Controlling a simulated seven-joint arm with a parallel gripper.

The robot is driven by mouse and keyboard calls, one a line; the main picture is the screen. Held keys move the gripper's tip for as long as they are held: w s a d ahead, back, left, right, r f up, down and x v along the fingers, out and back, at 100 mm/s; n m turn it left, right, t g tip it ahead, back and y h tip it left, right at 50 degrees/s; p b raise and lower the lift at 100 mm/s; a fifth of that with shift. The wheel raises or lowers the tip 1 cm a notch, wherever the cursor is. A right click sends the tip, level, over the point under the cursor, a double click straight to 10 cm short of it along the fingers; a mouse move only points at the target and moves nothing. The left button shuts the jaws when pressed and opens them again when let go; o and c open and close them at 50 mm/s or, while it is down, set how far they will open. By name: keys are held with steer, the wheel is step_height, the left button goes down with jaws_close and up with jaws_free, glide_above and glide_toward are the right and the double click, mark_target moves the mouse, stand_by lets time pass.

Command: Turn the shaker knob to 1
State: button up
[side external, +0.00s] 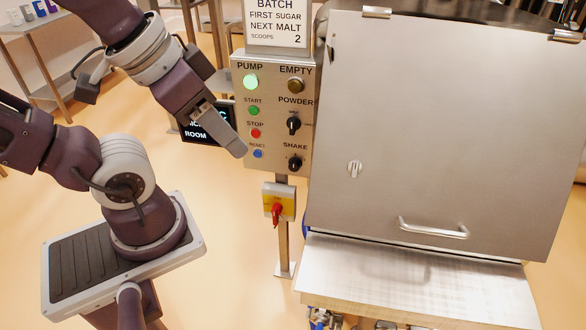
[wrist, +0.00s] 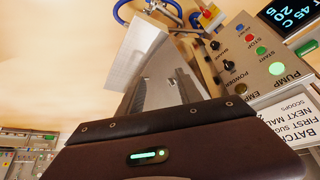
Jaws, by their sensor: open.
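The shaker knob (side external: 295,163) is a black rotary knob labelled SHAKE, low in the right column of the steel control panel (side external: 272,90). Its pointer position is too small to read. In the wrist view the shaker knob (wrist: 214,45) shows at the panel's upper left part. My gripper (side external: 238,149) is in front of the panel's lower left, left of the shaker knob and apart from it. In the wrist view my gripper (wrist: 160,92) is open, with nothing between its fingers.
Above the shaker knob is a similar POWDER knob (side external: 293,124). Beside them are green START (side external: 254,110), red STOP (side external: 255,133) and blue RESET (side external: 258,154) buttons. The PUMP lamp (side external: 251,82) glows green. A red-yellow switch (side external: 278,207) hangs below; the steel hopper (side external: 440,130) stands right.

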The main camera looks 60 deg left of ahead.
mark_target(293, 169)
steer(key=shift+o, duration=0.6)
steer(key=w+a+f+g+y, duration=0.2)
steer(key=a+f+g, duration=0.2)
steer(key=a, duration=0.2)
steer(key=shift+w+f+g+y, duration=0.3)
steer(key=shift+g+y, duration=0.1)
steer(key=w+a+f+m+g+y, duration=0.2)
steer(key=w+a+f+m+y, duration=0.25)
steer(key=a+f+y, duration=0.35)
steer(key=w+a+f+m+g+y, duration=0.25)
steer(key=w+a+f+y, duration=0.3)
steer(key=a, duration=0.45)
steer(key=w+d+f+m+t+h, duration=0.1)
steer(key=w+d+f+m+t, duration=0.1)
steer(key=w+f+m+t, duration=0.55)
steer(key=w+d+f+m+t+h, duration=0.2)
steer(key=f+m+t, duration=0.6)
steer(key=f+m, duration=0.65)
steer(key=shift+m, duration=0.3)
steer(key=x, duration=0.6)
steer(key=shift+w+r, duration=0.25)
steer(key=shift+w, duration=0.05)
steer(key=shift+w+a, duration=0.15)
jaws_close()
